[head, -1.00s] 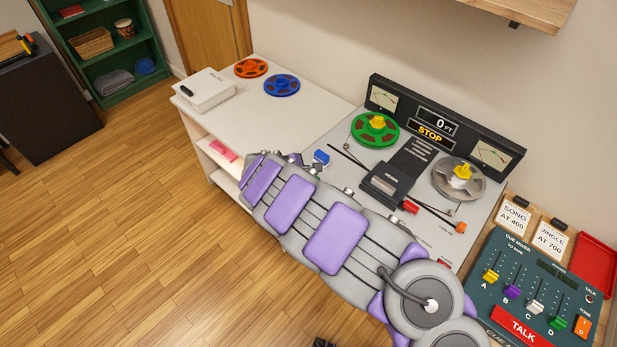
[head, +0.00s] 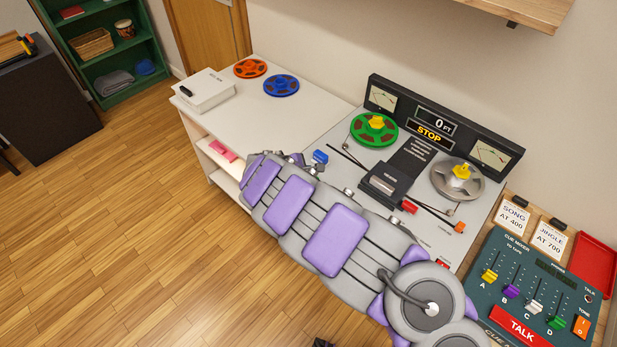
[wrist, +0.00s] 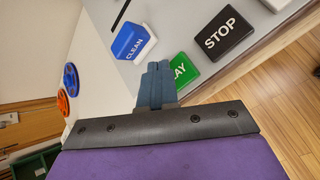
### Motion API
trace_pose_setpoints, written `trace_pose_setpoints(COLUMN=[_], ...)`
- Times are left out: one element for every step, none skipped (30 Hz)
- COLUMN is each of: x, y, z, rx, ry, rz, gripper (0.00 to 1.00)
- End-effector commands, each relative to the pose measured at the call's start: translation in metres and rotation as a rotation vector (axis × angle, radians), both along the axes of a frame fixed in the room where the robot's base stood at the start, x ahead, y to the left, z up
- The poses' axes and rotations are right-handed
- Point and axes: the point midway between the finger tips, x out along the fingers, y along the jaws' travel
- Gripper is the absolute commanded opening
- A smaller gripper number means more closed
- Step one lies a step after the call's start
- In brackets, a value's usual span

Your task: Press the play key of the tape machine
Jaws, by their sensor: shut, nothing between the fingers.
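The tape machine (head: 437,197) stands on the white counter, with a green reel (head: 375,130), a grey reel (head: 458,178) and a display (head: 430,133) reading STOP. In the wrist view, the green PLAY key (wrist: 184,69) is partly hidden behind my gripper (wrist: 158,68). My gripper's bluish fingers are shut and empty, overlapping the key's left part. I cannot tell whether they touch it. The black STOP key (wrist: 224,33) is right of PLAY, and the blue CLEAN key (wrist: 133,42) is left. In the head view, my arm hides the PLAY key.
A cue mixer (head: 510,268) stands right of the machine. A wooden shelf (head: 540,15) juts out above. Orange (head: 250,68) and blue (head: 282,85) reels and a white box (head: 205,90) lie on the counter's left part.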

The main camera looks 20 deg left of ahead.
Motion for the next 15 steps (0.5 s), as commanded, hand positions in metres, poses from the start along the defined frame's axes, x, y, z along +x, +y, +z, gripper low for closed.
trace_pose_setpoints(x=[0.0000, 0.0000, 0.0001, 0.0001, 0.0001, 0.0000, 0.0001, 0.0000, -0.0001, -0.0001, -0.0001, -0.0002, -0.0003, -0.0002, -0.0003], y=[-0.0004, -0.0003, 0.0002, 0.0007, 0.0014, 0.0023, 0.0029, 0.0035, 0.0042, 0.0046, 0.0050, 0.0050, 0.0050, 0.0049, 0.0047], z=[0.0002, 0.0003, 0.0001, -0.0001, -0.0004, -0.0007, -0.0009, -0.0012, -0.0016, -0.0018, -0.0019, -0.0021, -0.0024, -0.0027, -0.0034], rx=[0.000, -0.001, 0.000, 0.000, -0.001, -0.001, -0.001, -0.002, -0.002, -0.004, -0.004, -0.004, -0.004, -0.004, -0.004], ry=[0.000, -0.001, 0.000, 0.000, 0.000, 0.000, 0.000, 0.000, 0.001, 0.000, 0.000, 0.000, 0.001, 0.000, 0.000], rz=[0.000, -0.001, 0.000, 0.000, 0.001, 0.000, 0.000, 0.001, 0.000, 0.001, 0.001, 0.001, 0.000, 0.001, 0.001], gripper=[0.00, 0.00, 0.00, 0.00, 0.00, 0.00, 0.00, 0.00, 0.00, 0.00, 0.00, 0.00, 0.00, 0.00, 0.00])
